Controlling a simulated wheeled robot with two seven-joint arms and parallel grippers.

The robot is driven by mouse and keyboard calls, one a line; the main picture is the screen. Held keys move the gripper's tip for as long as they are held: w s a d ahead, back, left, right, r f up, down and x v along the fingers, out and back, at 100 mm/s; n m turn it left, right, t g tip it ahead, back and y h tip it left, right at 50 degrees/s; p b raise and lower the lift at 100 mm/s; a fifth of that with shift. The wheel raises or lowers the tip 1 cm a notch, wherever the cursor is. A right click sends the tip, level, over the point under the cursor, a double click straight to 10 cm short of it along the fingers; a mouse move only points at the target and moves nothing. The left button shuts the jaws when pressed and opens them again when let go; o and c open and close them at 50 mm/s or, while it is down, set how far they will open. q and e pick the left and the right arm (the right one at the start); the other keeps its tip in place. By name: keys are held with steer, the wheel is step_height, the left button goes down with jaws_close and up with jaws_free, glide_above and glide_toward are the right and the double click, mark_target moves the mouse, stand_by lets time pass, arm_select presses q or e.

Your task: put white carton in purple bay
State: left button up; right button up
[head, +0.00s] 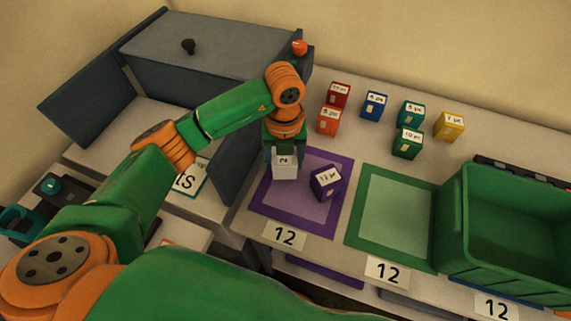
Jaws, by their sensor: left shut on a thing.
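The white carton (285,171) is held in my left gripper (284,153), which is shut on it with the jaws at its upper part. The carton is over the upper left part of the purple bay (316,224), a purple-framed square on the counter. I cannot tell whether its bottom touches the bay. A purple carton (326,182) sits in the bay, to the right of the white one. My right gripper is not in view.
A green bay (362,225) and a green crate (451,230) are to the right. Several cartons, including a yellow one (449,126) and a blue one (375,106), stand behind. A grey cabinet (215,65) with open doors is at the left.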

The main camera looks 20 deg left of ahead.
arm_select(q)
steer(key=shift+s+d+f, duration=0.1)
steer(key=shift+s+f, duration=0.1)
steer(key=shift+f, duration=0.55)
steer(key=shift+f+p, duration=0.3)
steer(key=shift+f, duration=0.2)
steer(key=o, duration=1.5)
steer(key=shift+f, duration=0.1)
steer(key=shift+c, duration=0.2)
